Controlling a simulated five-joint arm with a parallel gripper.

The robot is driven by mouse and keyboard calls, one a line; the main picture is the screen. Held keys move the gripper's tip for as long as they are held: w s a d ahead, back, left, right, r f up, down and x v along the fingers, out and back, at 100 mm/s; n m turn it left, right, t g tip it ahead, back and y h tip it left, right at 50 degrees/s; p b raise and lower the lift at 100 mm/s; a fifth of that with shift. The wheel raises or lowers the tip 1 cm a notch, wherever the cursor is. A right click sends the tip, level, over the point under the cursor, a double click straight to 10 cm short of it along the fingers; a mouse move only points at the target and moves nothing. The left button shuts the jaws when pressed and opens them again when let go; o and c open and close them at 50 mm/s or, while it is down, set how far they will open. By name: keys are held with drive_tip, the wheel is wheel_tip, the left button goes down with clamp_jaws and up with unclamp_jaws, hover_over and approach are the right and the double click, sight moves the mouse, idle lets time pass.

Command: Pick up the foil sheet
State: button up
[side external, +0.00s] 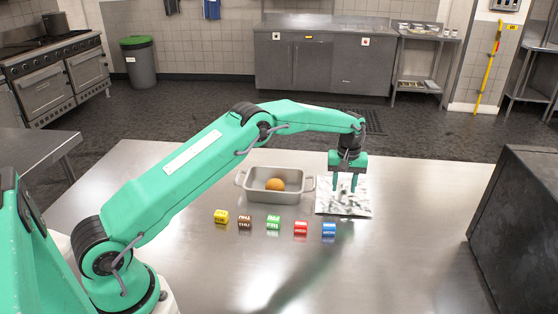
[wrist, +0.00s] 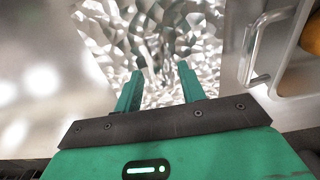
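The foil sheet (side external: 345,204) is a crinkled silver square lying flat on the steel table, right of the metal pan. In the wrist view the foil sheet (wrist: 155,30) fills the upper middle, with its left edge against the bare table. My gripper (side external: 344,188) points down above the foil. Its two green fingers are apart with nothing between them, and the open gripper also shows in the wrist view (wrist: 160,70). I cannot tell how close the fingertips are to the foil. The fingers hide a little of it.
A grey metal pan (side external: 254,196) holding a round brown item (side external: 275,184) stands just left of the foil. In front lie several small blocks, including yellow (side external: 221,216), red (side external: 300,228) and blue (side external: 328,229). A dark box (side external: 515,225) stands at the right. The front table area is clear.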

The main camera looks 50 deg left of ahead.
sight(344, 189)
drive_tip(key=shift+f, duration=0.45)
clamp_jaws()
drive_tip(key=shift+r, duration=0.15)
drive_tip(key=shift+r, duration=0.45)
wheel_tip(344, 189, up, 3)
drive_tip(key=shift+f, duration=0.1)
drive_tip(key=s+d+r, duration=0.5)
drive_tip(key=d+r, duration=0.2)
drive_tip(key=d, duration=0.3)
drive_tip(key=shift+s, duration=0.35)
drive_tip(key=shift+d, duration=0.1)
